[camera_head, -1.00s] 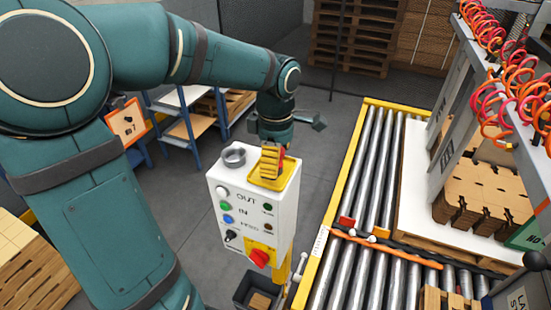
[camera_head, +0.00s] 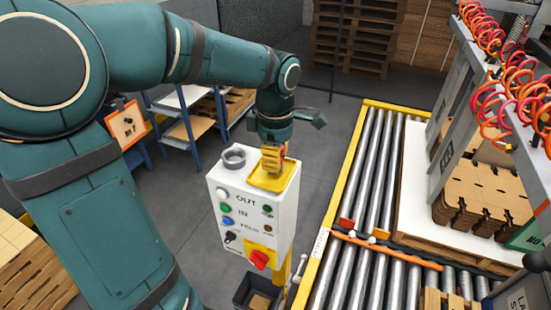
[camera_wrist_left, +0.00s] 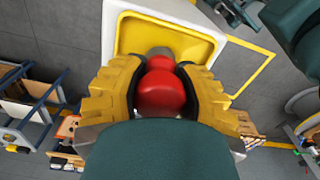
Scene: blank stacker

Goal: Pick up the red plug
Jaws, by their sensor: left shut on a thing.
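The red plug (camera_wrist_left: 162,92) shows in the left wrist view between the yellow fingers of my left gripper (camera_wrist_left: 163,88). The fingers are shut on it from both sides. Beyond the plug is the yellow-rimmed tray (camera_wrist_left: 212,48) on top of the white control box. In the head view my left gripper (camera_head: 272,158) points down over the yellow tray (camera_head: 286,181), and its fingers hide nearly all of the plug. I cannot tell whether the plug still touches the tray. My right gripper is not in view.
The white control box (camera_head: 230,240) has several buttons and a red knob (camera_head: 260,258) on its front. A grey metal ring (camera_head: 234,157) sits on its top, left of the tray. A roller conveyor (camera_head: 366,190) runs to the right. A dark bin (camera_head: 254,292) stands below.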

